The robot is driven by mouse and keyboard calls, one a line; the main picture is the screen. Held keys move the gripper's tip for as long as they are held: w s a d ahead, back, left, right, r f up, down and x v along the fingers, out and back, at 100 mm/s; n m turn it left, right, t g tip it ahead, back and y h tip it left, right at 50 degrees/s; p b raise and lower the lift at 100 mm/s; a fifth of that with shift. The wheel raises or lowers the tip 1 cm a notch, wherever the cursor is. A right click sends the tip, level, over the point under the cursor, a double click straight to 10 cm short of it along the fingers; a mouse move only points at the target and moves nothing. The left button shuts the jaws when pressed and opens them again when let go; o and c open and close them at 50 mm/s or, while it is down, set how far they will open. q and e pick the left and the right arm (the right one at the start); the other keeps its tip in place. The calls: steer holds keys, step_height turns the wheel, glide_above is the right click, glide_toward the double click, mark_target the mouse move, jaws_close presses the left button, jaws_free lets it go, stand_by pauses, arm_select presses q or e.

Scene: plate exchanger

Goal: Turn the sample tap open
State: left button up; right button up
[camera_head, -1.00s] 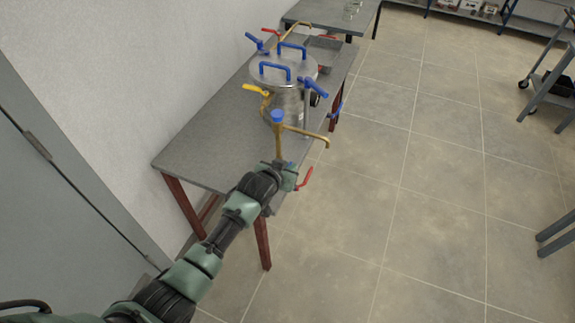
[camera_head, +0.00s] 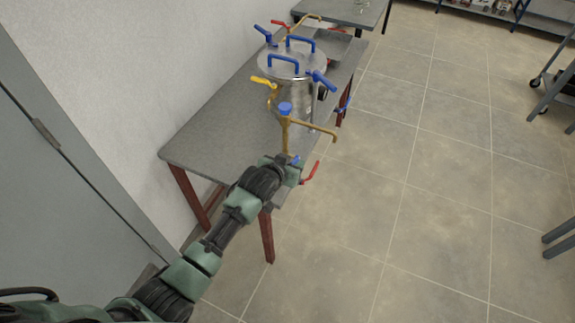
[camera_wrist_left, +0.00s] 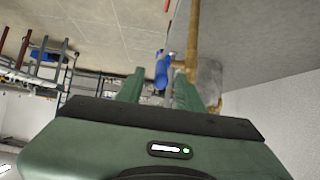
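A steel vessel (camera_head: 297,100) with a lid and blue bar handles stands on the grey table. A vertical brass pipe with a blue top knob (camera_head: 285,107) and a side spout (camera_head: 318,128) stands at its near side. My left gripper (camera_head: 291,165) is low at this pipe, by the table's edge. In the left wrist view my left gripper (camera_wrist_left: 160,84) is open. A blue lever, apparently the tap handle (camera_wrist_left: 162,67), shows between its fingers, beside a brass pipe (camera_wrist_left: 193,38). I cannot tell whether a finger touches the lever. The right gripper is not in view.
A red lever (camera_head: 310,173) sticks out just right of my left gripper. A yellow lever (camera_head: 263,82) and a blue lever (camera_head: 323,80) sit by the vessel. The grey table (camera_head: 215,135) stands against the wall.

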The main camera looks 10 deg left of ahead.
arm_select(q)
steer(key=shift+b+v, duration=0.3)
steer(key=shift+v, duration=2.6)
